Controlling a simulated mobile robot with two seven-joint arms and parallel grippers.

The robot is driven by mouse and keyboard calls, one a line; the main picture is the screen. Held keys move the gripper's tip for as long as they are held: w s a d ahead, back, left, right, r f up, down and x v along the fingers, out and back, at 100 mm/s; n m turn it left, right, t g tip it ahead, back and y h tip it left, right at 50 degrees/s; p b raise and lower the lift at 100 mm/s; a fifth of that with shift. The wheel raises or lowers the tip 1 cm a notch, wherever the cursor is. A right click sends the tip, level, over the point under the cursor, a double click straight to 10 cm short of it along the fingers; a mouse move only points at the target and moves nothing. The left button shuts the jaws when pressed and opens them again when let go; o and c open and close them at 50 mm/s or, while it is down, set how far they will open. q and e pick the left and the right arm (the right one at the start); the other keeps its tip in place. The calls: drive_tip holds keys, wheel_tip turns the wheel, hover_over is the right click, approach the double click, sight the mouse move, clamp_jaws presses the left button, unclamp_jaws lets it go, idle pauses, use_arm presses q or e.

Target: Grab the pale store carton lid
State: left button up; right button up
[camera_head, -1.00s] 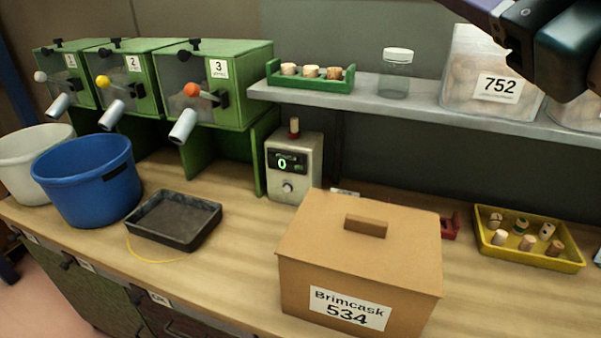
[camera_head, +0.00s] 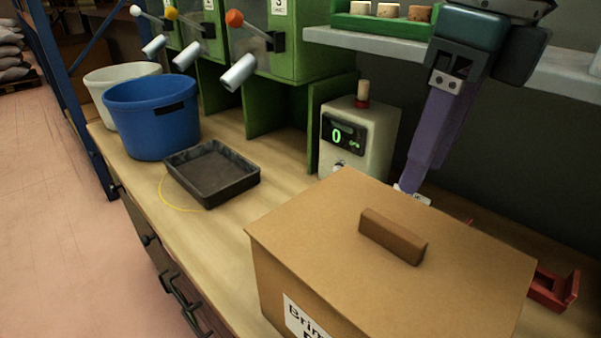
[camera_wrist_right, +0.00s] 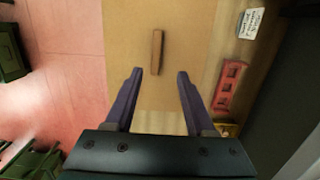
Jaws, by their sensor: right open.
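The store carton (camera_head: 268,285) is a tan box with a partly cut-off white label on its front. Its flat lid (camera_head: 310,215) carries a brown bar handle (camera_head: 393,236). The lid seems to rest closed on the box. My right gripper (camera_head: 416,180) hangs down with purple fingers near the lid's far edge. In the right wrist view the right gripper (camera_wrist_right: 160,74) is open and empty. There the handle (camera_wrist_right: 157,50) lies just ahead of the fingertips, between their lines, with the lid (camera_wrist_right: 120,45) around it. My left gripper is not in view.
The counter device (camera_head: 352,140) stands behind the carton, below the shelf (camera_head: 370,45). A black tray (camera_head: 212,172), blue bucket (camera_head: 150,120) and white bucket (camera_head: 97,82) stand to the left. A red holder (camera_head: 552,288) is right of the carton.

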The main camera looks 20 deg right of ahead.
sight(394, 226)
drive_tip(key=f, duration=0.3)
drive_tip(key=shift+w+a+f+p, duration=0.1)
drive_tip(key=shift+a+p, duration=0.15)
drive_tip(key=shift+p, duration=0.05)
drive_tip(key=shift+a+f, duration=0.1)
drive_tip(key=shift+f, duration=0.25)
drive_tip(key=f, duration=0.1)
drive_tip(key=f+p, duration=0.1)
drive_tip(key=f, duration=0.1)
drive_tip(key=shift+w+a+f+p, duration=0.2)
drive_tip(key=shift+w+f+p, duration=0.1)
drive_tip(key=shift+w+f, duration=0.1)
drive_tip(key=shift+f, duration=0.4)
drive_tip(key=shift+c, duration=0.2)
clamp_jaws()
